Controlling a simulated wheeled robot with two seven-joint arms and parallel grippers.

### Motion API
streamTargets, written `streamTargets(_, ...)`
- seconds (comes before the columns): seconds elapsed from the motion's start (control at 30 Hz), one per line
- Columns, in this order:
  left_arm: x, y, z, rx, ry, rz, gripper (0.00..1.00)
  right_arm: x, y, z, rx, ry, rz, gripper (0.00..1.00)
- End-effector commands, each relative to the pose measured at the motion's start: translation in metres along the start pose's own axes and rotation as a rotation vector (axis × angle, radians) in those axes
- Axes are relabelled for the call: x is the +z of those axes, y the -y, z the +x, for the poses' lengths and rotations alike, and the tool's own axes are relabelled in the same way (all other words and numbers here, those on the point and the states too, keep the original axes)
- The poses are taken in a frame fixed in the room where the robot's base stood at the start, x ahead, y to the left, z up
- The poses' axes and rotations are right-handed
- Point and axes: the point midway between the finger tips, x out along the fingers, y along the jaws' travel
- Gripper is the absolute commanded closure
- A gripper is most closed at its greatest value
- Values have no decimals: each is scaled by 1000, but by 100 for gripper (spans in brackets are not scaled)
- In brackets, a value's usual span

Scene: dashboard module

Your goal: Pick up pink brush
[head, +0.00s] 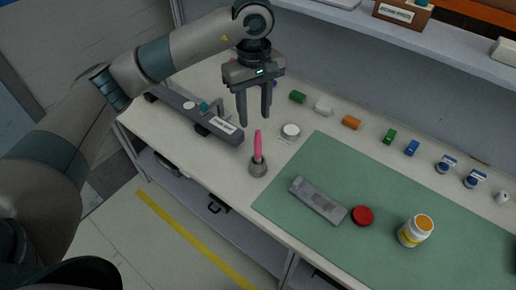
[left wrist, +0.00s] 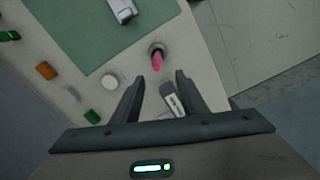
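The pink brush (head: 258,146) stands upright in a small grey holder (head: 258,168) on the table, left of the green mat. In the left wrist view the brush (left wrist: 157,62) shows beyond the fingertips, roughly between them. My left gripper (head: 254,119) is open and empty. It points down above the table, behind the brush and apart from it; its two fingers also show in the left wrist view (left wrist: 160,78). My right gripper is in neither view.
A long grey module (head: 195,112) lies along the left table edge, close to the gripper. A white round piece (head: 290,131) is right of the brush. Small coloured blocks line the back.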

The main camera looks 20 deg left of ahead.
Motion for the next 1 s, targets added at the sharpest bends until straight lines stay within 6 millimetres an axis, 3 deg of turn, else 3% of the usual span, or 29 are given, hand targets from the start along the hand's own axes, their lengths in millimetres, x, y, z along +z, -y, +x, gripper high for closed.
streamTargets(0.5, 1, 0, 77, -2, 1, 0, 61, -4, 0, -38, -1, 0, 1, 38)
streamTargets(1.0, 1, 0, 86, 0, 0, 1, 61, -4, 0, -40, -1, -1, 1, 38)
